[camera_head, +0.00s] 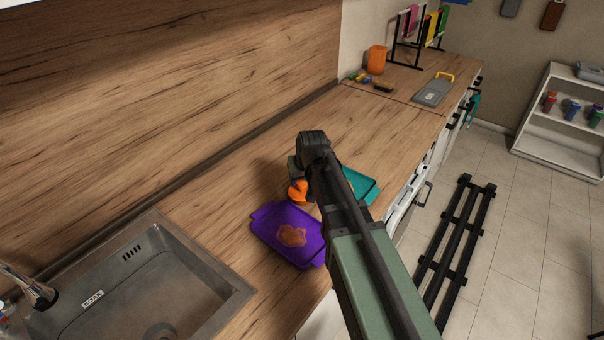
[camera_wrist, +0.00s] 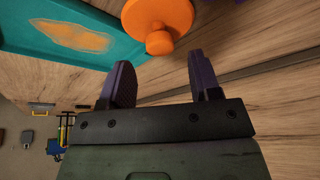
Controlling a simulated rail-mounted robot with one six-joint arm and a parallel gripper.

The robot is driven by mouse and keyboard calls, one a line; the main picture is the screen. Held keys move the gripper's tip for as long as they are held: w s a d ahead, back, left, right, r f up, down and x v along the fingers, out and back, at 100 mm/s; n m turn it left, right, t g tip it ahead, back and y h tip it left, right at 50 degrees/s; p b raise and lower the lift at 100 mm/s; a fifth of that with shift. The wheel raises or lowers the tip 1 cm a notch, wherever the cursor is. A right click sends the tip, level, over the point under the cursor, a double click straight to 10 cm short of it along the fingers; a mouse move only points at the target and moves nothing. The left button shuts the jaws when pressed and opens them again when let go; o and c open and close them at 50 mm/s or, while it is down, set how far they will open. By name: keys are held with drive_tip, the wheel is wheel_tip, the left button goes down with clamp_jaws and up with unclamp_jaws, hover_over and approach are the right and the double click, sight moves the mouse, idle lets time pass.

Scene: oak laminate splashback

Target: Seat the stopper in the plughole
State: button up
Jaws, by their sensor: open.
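The orange stopper, a round disc with a small knob, shows in the wrist view (camera_wrist: 158,14) just beyond my open fingertips (camera_wrist: 159,68), its knob towards the gap between them. No contact shows. In the head view the stopper (camera_head: 298,193) is on the worktop between the purple and teal boards, partly hidden by my arm. My gripper (camera_head: 294,168) is above it there, its fingers mostly hidden. The plughole (camera_head: 160,332) is in the metal sink (camera_head: 205,300) at lower left, cut by the frame's bottom edge. It appears uncovered in the visible part.
A purple board (camera_head: 265,228) with an orange patch lies between sink and stopper. A teal board (camera_head: 364,190) lies partly under my arm's outline. A tap (camera_head: 38,294) stands at the sink's left. An orange cup (camera_head: 376,60) and a rack are far back. The wooden splashback borders the worktop.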

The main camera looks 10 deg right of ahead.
drive_tip(key=p+v, duration=0.5)
drive_tip(key=v, duration=0.3)
drive_tip(key=s+a+f+g, duration=0.1)
drive_tip(key=s+g, duration=0.3)
drive_tip(key=s, duration=1.4)
drive_tip(key=shift+a+f+m, duration=0.25)
drive_tip(key=shift+f+m, duration=0.05)
drive_tip(key=shift+f, duration=0.15)
drive_tip(key=shift+o, duration=0.4)
drive_tip(key=shift+s+g, duration=0.15)
drive_tip(key=shift+g, duration=0.15)
drive_tip(key=t+b, duration=0.2)
drive_tip(key=t, duration=0.3)
approach(302, 183)
drive_tip(key=shift+g, duration=0.3)
drive_tip(key=b+x, duration=0.9)
drive_tip(key=x, duration=0.1)
drive_tip(key=shift+w+f+b, duration=0.2)
drive_tip(key=shift+w+b, duration=0.15)
drive_tip(key=shift+r, duration=0.2)
drive_tip(key=c, duration=1.1)
